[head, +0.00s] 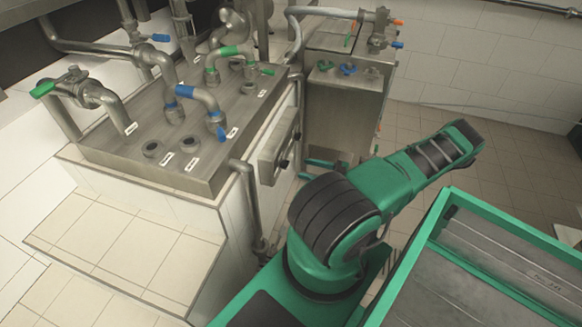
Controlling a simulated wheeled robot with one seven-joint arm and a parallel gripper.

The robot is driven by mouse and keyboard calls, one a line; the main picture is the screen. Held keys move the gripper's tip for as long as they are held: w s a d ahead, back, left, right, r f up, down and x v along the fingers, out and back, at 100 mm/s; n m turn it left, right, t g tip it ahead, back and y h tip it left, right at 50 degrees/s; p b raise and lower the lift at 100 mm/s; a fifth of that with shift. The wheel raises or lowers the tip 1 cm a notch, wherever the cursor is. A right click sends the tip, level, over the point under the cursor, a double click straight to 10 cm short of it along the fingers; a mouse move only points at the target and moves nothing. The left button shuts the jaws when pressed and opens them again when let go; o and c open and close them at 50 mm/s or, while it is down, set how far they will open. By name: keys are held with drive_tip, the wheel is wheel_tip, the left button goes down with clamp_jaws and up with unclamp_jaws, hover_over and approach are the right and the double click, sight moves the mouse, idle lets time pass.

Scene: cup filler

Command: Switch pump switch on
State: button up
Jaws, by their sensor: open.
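A grey control box (271,157) is fixed to the right side of the metal-topped counter. Small dark knobs (284,163) stick out from its right-hand face. I cannot tell which one is the pump switch or how it is set, as that face is seen nearly edge-on. My gripper (304,169) shows as two green fingers just right of the box, pointing left toward it. The fingers are apart with nothing seen between them. They look clear of the knobs, but the exact distance cannot be told. My arm hides the rest of the gripper.
Pipes and valves with blue and green handles crowd the metal counter top (225,110). A vertical pipe (250,205) runs down the counter's side, close to the box. A metal cabinet (345,105) stands behind my gripper. Tiled floor (525,165) is open at the right.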

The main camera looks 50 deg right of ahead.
sight(286, 165)
drive_tip(key=x, duration=0.7)
drive_tip(key=shift+s, duration=0.1)
drive_tip(key=shift+c, duration=0.3)
drive_tip(key=c, duration=1)
